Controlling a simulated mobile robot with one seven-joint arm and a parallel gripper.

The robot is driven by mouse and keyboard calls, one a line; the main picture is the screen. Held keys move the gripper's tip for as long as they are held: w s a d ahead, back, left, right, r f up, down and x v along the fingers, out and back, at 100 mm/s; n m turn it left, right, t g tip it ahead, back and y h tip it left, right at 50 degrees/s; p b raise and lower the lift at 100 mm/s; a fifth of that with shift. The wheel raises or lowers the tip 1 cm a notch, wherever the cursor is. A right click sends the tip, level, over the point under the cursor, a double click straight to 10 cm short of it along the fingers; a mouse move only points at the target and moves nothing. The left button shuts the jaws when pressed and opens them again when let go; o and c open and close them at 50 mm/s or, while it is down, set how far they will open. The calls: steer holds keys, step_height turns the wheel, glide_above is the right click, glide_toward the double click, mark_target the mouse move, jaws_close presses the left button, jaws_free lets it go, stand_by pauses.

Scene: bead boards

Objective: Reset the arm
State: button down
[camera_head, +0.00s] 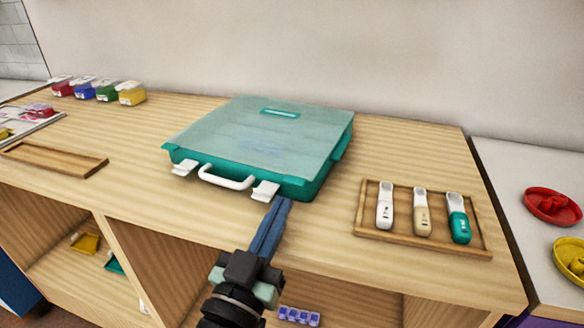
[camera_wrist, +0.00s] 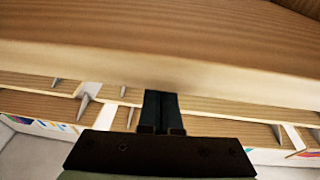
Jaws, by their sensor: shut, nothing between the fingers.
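My gripper (camera_head: 272,220) is in front of the teal case in the head view, with its fingers together and nothing between them. The fingers point up toward the case's right latch. In the wrist view the dark fingers of my gripper (camera_wrist: 160,98) lie side by side below the wooden counter edge. I cannot tell whether the fingertips touch anything.
A closed teal case (camera_head: 318,190) with a white handle sits on the wooden counter (camera_head: 400,135). A wooden tray (camera_head: 405,239) with three handheld devices lies to its right. An empty wooden tray (camera_head: 50,162) and several coloured boxes (camera_head: 108,93) are at left. Open shelves are below.

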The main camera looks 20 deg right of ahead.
steer(key=r+v, duration=0.1)
steer(key=v, duration=0.5)
step_height(320, 180, up, 16)
steer(key=w+a+n+t+y, duration=0.2)
steer(key=w+t+y, duration=0.1)
steer(key=t+y, duration=0.2)
steer(key=s+a+r+n+t+y+p, duration=0.1)
steer(key=s+a+r+n+t+y, duration=0.2)
steer(key=r, duration=0.7)
steer(key=s+a+r+n+t+y, duration=0.1)
steer(key=s+r+n+t+y, duration=0.2)
steer(key=s+r+y, duration=0.45)
step_height(320, 180, up, 29)
steer(key=w+h+p, duration=0.2)
steer(key=h+p, duration=0.1)
steer(key=p, duration=2.5)
